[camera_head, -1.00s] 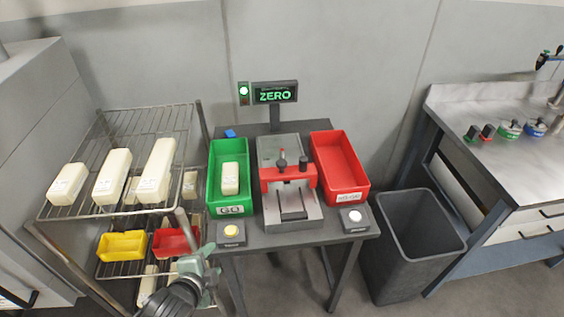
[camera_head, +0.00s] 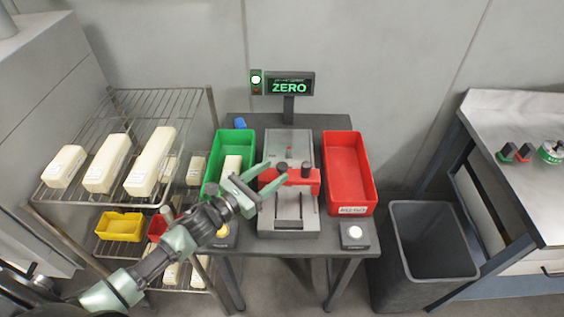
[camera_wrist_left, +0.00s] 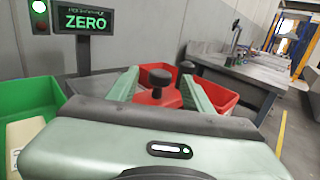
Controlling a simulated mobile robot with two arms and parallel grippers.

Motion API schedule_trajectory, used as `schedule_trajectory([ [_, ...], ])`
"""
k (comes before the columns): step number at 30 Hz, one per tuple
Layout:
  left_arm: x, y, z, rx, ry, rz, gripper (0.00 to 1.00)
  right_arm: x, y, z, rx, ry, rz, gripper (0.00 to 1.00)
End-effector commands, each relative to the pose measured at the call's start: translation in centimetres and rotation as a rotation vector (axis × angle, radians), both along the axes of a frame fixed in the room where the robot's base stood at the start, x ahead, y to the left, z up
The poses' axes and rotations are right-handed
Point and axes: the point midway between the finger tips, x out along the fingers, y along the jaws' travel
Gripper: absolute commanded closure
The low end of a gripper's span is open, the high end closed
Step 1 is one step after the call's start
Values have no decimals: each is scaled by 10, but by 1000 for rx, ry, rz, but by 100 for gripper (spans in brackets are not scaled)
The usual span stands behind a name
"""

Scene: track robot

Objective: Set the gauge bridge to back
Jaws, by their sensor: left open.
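The gauge bridge (camera_head: 296,176) is a red crosspiece with dark knobs, spanning a grey metal gauge bed (camera_head: 290,146) on the small table. It sits around the middle of the bed, with bare bed behind it and a dark slot in front. My left gripper (camera_head: 275,171) is open at the bridge's left end, its fingers pointing toward it. In the left wrist view, a black knob (camera_wrist_left: 160,77) on the red bridge appears between the two fingers (camera_wrist_left: 160,90); I cannot tell whether they touch it. My right gripper is not in view.
A display (camera_head: 290,85) reads ZERO beside a lit green lamp. A green bin (camera_head: 236,143) holding a pale block stands left of the gauge, a red bin (camera_head: 349,155) right. A wire rack (camera_head: 96,200) is at left, a dark waste bin (camera_head: 428,240) at right.

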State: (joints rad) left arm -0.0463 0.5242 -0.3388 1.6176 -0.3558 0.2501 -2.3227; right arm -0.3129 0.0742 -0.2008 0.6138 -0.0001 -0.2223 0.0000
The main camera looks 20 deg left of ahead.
Motion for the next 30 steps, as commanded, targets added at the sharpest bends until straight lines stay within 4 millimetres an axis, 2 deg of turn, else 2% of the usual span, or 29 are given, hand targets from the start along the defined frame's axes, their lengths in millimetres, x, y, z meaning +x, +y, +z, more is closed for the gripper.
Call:
schedule_trajectory([
  [2,12,-7,4,-1,-3,0,50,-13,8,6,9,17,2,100],
  [5,22,-12,3,-3,-1,1,50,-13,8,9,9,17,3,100],
  [12,29,-17,1,-2,0,0,50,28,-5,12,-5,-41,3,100],
  [17,29,-17,1,-2,0,0,50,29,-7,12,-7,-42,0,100],
  [22,29,-17,1,-2,1,0,97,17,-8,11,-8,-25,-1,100],
  [23,29,-17,1,-2,1,0,100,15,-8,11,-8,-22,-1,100],
  [30,29,-17,1,-2,1,0,100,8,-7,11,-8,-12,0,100],
])
